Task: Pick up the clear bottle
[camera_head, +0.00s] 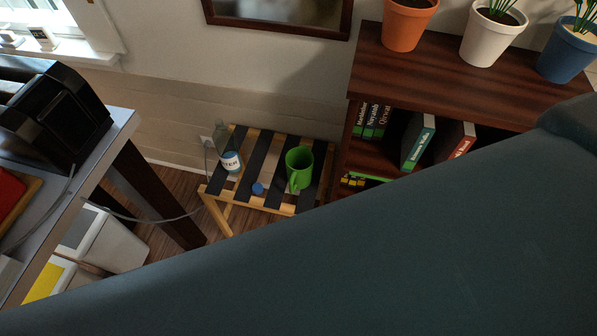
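The clear bottle (228,150) stands on the left part of a small slatted wooden stool (277,203) with dark straps. It has a white and blue label, and a blue cap-like disc (258,188) lies to its right on the stool. A green mug (299,168) stands further right on the same stool. Neither gripper shows in the head view. A large dark teal surface covers the lower right and hides whatever lies below it.
A dark wooden bookshelf (437,67) with books and several potted plants stands right of the stool. A table (112,124) with a black machine (56,117) is at the left. White bins (115,241) stand under it. A cable (150,217) runs between table and wall.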

